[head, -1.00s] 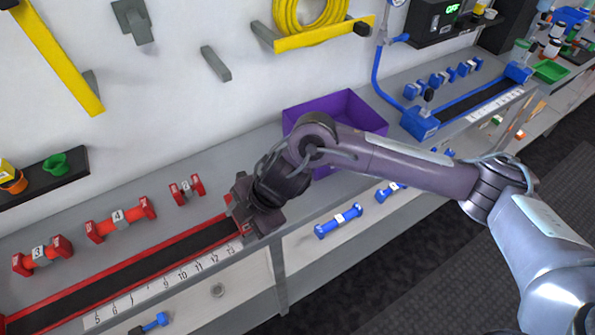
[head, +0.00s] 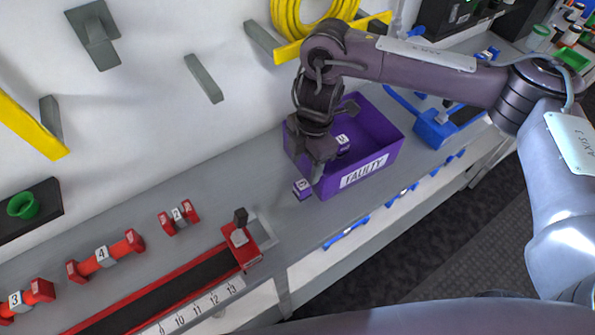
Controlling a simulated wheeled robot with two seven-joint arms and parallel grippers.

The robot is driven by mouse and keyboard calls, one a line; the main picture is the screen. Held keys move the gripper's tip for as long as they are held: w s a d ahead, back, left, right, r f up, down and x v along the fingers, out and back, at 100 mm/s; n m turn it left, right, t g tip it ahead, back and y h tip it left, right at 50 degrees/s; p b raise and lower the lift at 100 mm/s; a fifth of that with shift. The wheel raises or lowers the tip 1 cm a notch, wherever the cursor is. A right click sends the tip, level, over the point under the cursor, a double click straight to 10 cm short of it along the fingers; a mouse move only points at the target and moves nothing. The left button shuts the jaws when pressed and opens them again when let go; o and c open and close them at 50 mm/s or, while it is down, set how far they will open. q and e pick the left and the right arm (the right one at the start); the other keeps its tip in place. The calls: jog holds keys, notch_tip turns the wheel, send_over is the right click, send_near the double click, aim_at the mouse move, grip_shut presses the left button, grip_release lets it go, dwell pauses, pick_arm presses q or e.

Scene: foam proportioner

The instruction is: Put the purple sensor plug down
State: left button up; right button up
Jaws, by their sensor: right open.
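A small purple plug with a white label (head: 302,188) is just outside the front left corner of the purple bin marked FAULTY (head: 392,152). It is under the fingers of my right gripper (head: 313,178), which is open and points down. I cannot tell whether the plug touches the bench or a finger. A second purple labelled piece (head: 343,143) shows inside the bin, partly hidden behind the gripper. My left gripper is not in view.
A red rail with a number scale (head: 245,250) lies left of the bin. Red numbered pieces (head: 105,256) lie behind it. Blue pieces (head: 346,233) lie along the front edge.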

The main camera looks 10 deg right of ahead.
aim_at(303, 184)
jog(key=shift+w+f, duration=0.25)
jog(key=shift+f, duration=0.35)
jog(key=f, duration=0.1)
jog(key=s+f, duration=0.2)
jog(key=shift+a+f, duration=0.1)
jog(key=shift+a, duration=0.2)
notch_tip(303, 184, down, 2)
jog(key=shift+w+a+f, duration=0.1)
jog(key=shift+f, duration=0.4)
jog(key=c, duration=0.7)
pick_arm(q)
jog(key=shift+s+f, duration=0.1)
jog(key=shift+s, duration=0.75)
pick_arm(e)
jog(key=c, duration=0.4)
jog(key=shift+o, duration=0.2)
jog(key=shift+r, duration=0.15)
